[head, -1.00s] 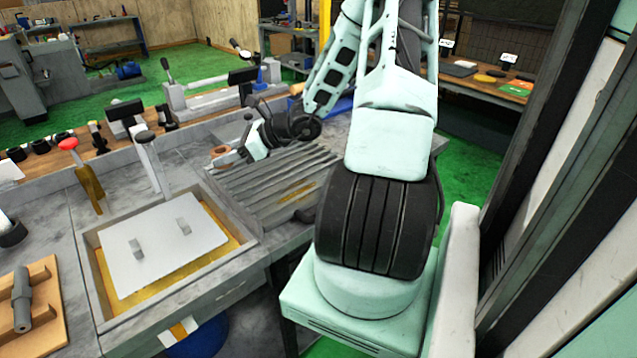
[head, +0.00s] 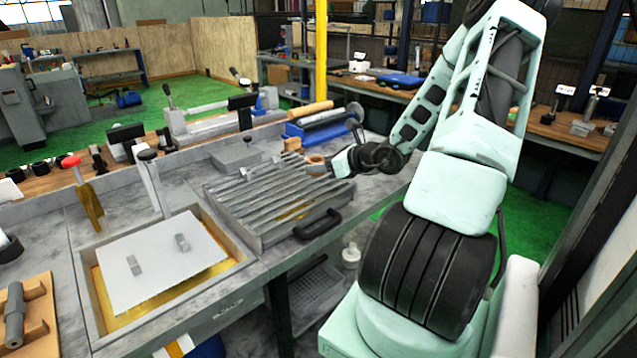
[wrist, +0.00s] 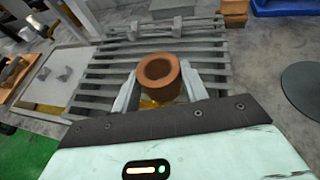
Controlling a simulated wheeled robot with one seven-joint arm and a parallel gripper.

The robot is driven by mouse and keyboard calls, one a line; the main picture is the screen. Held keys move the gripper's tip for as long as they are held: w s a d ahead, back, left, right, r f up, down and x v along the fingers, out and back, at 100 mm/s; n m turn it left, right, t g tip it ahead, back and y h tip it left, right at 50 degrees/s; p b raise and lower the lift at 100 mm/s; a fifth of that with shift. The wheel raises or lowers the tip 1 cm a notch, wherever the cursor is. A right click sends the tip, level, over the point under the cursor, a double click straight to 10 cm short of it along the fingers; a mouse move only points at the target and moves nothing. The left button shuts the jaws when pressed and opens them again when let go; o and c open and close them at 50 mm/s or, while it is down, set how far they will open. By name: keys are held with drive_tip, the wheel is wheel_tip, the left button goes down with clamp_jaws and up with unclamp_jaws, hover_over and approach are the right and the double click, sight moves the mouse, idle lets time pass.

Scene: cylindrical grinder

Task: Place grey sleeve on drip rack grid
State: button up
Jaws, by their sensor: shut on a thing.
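My gripper (wrist: 158,88) is shut on a copper-brown, thick-walled sleeve (wrist: 160,68), held upright with its open bore facing up. In the head view the sleeve (head: 315,162) shows small at the tip of my gripper (head: 328,166), near the back right end of the drip rack (head: 262,234). The rack has parallel grey slats over a tray, and the slats (wrist: 100,72) lie beneath the sleeve in the wrist view. I cannot tell how far the sleeve is above them. I see no clearly grey sleeve in my gripper.
A blue tray (head: 300,131) with cylinders lies behind the rack. A wooden block (wrist: 234,10) is near the rack's far edge. A basin with a pale lid plate (head: 160,262) is left of the rack. A black handle (head: 318,226) sticks out at the rack's front.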

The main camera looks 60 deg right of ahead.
sight(321, 190)
drive_tip(key=shift+f, duration=2.45)
drive_tip(key=shift+f, duration=0.1)
drive_tip(key=o, duration=1.4)
